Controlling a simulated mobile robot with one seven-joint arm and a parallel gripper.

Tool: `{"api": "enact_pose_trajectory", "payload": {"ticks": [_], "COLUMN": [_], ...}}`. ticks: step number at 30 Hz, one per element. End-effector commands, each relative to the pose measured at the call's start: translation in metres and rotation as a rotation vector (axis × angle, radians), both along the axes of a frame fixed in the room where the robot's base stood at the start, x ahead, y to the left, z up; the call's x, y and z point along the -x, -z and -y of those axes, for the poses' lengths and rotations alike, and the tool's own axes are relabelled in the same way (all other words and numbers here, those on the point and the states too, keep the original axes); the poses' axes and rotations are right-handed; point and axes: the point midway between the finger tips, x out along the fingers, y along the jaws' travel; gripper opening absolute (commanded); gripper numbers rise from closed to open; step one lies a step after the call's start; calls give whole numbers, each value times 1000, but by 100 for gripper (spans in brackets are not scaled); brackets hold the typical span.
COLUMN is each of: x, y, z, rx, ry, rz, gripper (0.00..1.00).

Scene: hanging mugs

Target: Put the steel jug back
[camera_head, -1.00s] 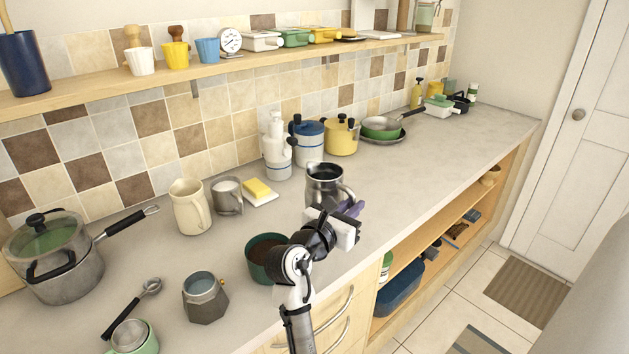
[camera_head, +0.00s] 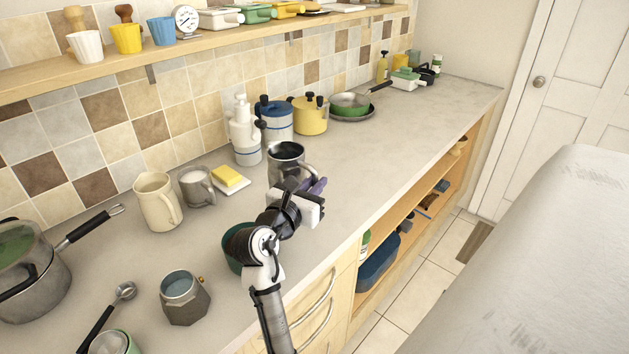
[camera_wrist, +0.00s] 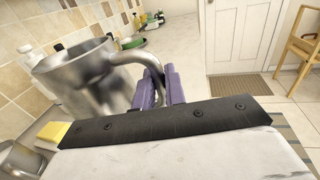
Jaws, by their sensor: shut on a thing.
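The steel jug (camera_head: 287,160) is a shiny metal vessel with a dark inside, upright at the middle of the counter in the head view. In the wrist view the jug (camera_wrist: 85,75) fills the left side, its curved handle reaching right between the purple fingers. My gripper (camera_head: 316,186) is on the jug's right side, with its purple fingers shut on the handle. The fingers also show in the wrist view (camera_wrist: 160,88). I cannot tell whether the jug's base touches the counter.
A yellow sponge (camera_head: 229,177), a grey mug (camera_head: 196,187) and a cream jug (camera_head: 158,201) stand to the left. A white bottle (camera_head: 244,135), a blue-lidded canister (camera_head: 275,122) and a yellow pot (camera_head: 309,115) stand behind. The counter (camera_head: 400,130) to the right is clear.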

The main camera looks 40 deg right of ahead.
Motion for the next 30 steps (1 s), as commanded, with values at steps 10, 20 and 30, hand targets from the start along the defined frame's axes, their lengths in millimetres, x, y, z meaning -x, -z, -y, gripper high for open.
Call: {"api": "enact_pose_trajectory", "payload": {"ticks": [10, 20, 30], "x": [0, 0, 0], "y": [39, 63, 69], "z": [0, 0, 0], "rx": [-1, 1, 1], "ry": [0, -1, 0], "rz": [2, 1, 2], "gripper": [0, 0, 0]}}
